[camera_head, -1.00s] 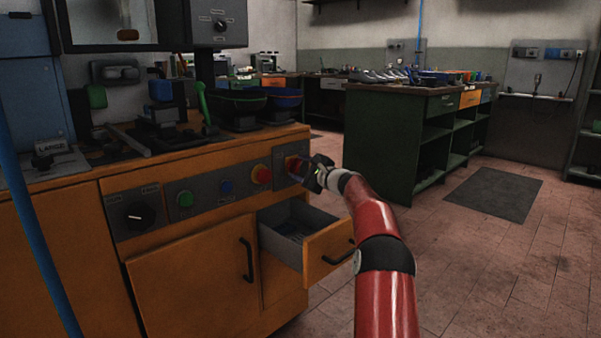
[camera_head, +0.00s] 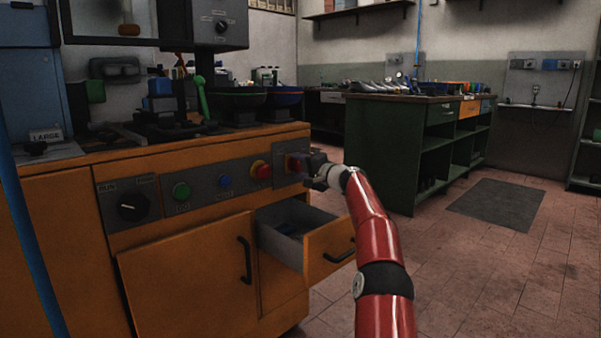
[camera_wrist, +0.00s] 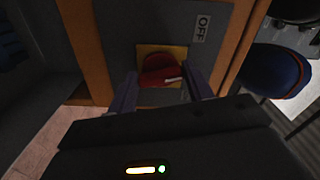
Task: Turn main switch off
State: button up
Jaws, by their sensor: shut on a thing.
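The main switch is a red rotary knob (camera_wrist: 158,70) on a yellow square plate (camera_wrist: 147,49), set in a grey panel, in the wrist view. An OFF label (camera_wrist: 201,29) is beside it at the upper right. A white mark on the knob points to the right in that view. My gripper (camera_wrist: 160,88) has one finger on each side of the knob and is shut on it. In the head view my gripper (camera_head: 307,166) is at the right end of the orange cabinet's front panel and partly hides the switch (camera_head: 294,164).
Left of the switch are a red emergency button (camera_head: 262,171), a blue button (camera_head: 225,182), a green button (camera_head: 181,192) and a black dial (camera_head: 131,207). An open drawer (camera_head: 327,246) juts out below my arm. A green workbench (camera_head: 432,150) stands behind; floor to the right is clear.

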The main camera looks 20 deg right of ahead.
jog(key=n, duration=0.2)
jog(key=n+b, duration=0.1)
jog(key=n, duration=0.2)
jog(key=shift+f+n, duration=0.25)
jog(key=shift+n, duration=0.15)
dwell(0.3)
jog(key=o, duration=1)
jog(key=shift+r, duration=0.1)
jog(key=shift+s+d+b, duration=0.35)
jog(key=shift+s, duration=0.15)
jog(key=shift+b+v, duration=0.45)
jog(key=shift+v, duration=2.85)
jog(key=shift+a, duration=0.2)
